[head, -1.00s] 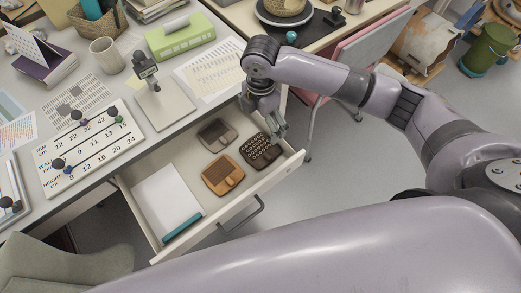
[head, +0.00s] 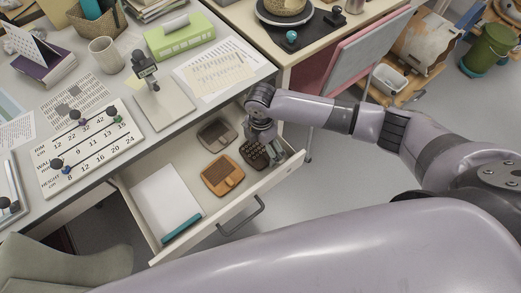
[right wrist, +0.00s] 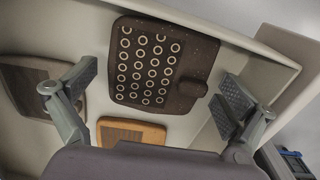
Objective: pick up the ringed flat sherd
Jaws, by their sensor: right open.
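The ringed flat sherd (head: 251,156) is dark brown and lies in the open drawer, near its right end. In the right wrist view the sherd (right wrist: 148,68) shows rows of pale rings and a small knob on its right side. My right gripper (head: 268,148) is over the sherd and partly covers it in the head view. In the right wrist view the gripper (right wrist: 158,88) is open, with one finger to the left of the sherd and one to the right. The sherd appears free of both fingers. My left gripper is not in view.
The drawer (head: 286,168) also holds an orange-brown sherd (head: 222,175), a grey-brown sherd (head: 214,133) and a white pad with a teal edge (head: 165,203). The drawer wall (right wrist: 282,75) is close to the right finger. A small stand (head: 160,107) is on the desk.

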